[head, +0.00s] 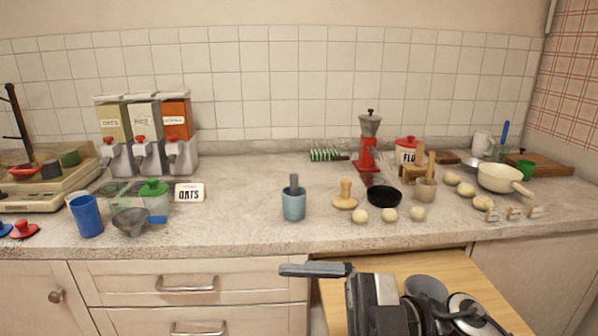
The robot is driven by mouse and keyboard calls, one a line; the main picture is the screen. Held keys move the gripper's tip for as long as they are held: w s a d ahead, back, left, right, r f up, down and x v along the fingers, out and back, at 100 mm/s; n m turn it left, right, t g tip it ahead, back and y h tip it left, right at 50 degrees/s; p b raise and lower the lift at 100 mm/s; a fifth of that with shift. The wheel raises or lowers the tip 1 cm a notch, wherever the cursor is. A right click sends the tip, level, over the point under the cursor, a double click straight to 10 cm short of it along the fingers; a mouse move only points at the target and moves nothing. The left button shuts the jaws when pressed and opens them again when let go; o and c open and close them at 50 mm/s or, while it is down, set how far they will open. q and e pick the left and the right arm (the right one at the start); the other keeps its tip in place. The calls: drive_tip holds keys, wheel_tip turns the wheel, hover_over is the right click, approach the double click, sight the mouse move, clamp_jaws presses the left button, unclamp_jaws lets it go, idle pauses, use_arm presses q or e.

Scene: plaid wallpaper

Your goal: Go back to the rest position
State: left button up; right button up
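My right gripper (290,269) is low in front of the counter, its arm coming in from the bottom right. Its fingers point left, in front of the drawer fronts and below the counter's front edge. I see one dark finger side-on, so I cannot tell whether it is open or shut. Nothing shows between the fingers. It is apart from everything on the counter. My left gripper is not in view.
A wooden surface (490,283) lies below the counter, behind my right arm.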

drive_tip(key=w+d+f+m+t+h+b, duration=0.1)
drive_tip(key=w+d+f+m+t+h, duration=0.15)
drive_tip(key=f+m+t+h, duration=0.35)
drive_tip(key=w+d+f+m+t+h, duration=0.1)
drive_tip(key=w+d+f+m+t, duration=0.2)
drive_tip(key=m+t, duration=0.45)
drive_tip(key=w+d+f+m+t+h+b, duration=0.1)
drive_tip(key=d+f+m+t+h, duration=0.3)
drive_tip(key=m+t, duration=0.35)
drive_tip(key=s+d+f+m+g+h, duration=0.1)
drive_tip(key=s+f+g, duration=0.1)
drive_tip(key=f, duration=0.4)
drive_tip(key=s+d+f+m+g+h+b, duration=0.1)
drive_tip(key=s+f+g+h, duration=0.1)
drive_tip(key=s+f, duration=0.3)
drive_tip(key=s+d+f+g+h, duration=0.1)
drive_tip(key=s+f+g+h, duration=0.1)
drive_tip(key=f, duration=0.6)
drive_tip(key=shift+s+d+f+m+g, duration=0.35)
drive_tip(key=shift+s+g, duration=0.4)
drive_tip(key=shift+g, duration=0.25)
